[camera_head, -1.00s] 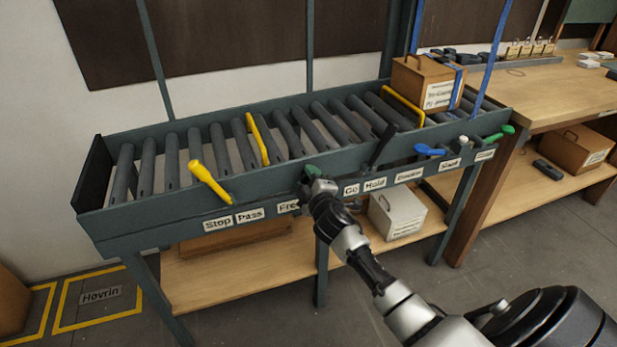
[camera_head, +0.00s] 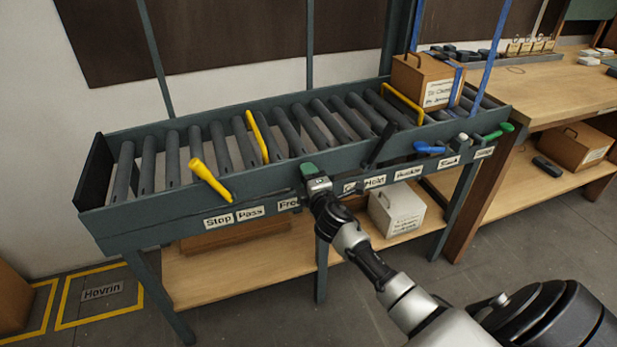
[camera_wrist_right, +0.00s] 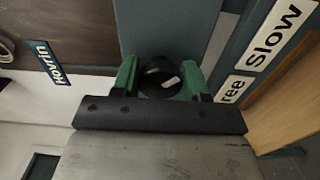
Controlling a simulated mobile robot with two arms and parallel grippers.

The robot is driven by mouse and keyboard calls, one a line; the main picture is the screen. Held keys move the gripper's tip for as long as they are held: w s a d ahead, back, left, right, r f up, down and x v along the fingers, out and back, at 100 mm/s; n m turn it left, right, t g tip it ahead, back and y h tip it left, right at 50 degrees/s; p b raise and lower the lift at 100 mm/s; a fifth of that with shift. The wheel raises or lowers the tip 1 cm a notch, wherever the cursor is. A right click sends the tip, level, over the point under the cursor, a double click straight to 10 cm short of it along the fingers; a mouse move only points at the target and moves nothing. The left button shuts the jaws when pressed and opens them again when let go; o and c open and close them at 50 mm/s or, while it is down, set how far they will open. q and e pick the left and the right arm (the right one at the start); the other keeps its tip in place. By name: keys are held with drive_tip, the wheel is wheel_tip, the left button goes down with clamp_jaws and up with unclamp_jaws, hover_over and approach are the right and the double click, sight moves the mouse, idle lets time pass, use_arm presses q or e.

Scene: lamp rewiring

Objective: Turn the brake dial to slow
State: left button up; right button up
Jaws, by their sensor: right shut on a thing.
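The brake dial (camera_wrist_right: 160,78) is a round black knob with a small white mark, between the green fingers of my right gripper (camera_wrist_right: 160,85) in the right wrist view. The gripper is shut on it. The white mark lies right of the knob's centre. A "Slow" label (camera_wrist_right: 274,36) and a partly covered "Free" label (camera_wrist_right: 232,89) are to the right of the dial there. In the head view my right gripper (camera_head: 311,172) is at the conveyor's front rail and hides the dial. The left gripper is not in view.
The roller conveyor (camera_head: 150,222) has a yellow lever (camera_head: 209,179) left of my gripper and a black lever (camera_head: 381,146) right of it. Blue (camera_head: 429,149) and green (camera_head: 498,132) handles are farther right. A cardboard box (camera_head: 420,80) stands on the rollers.

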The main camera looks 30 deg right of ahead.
drive_tip(key=o, duration=0.9)
drive_tip(key=v, duration=1.1)
drive_tip(key=shift+f, duration=0.1)
drive_tip(key=shift+w, duration=0.1)
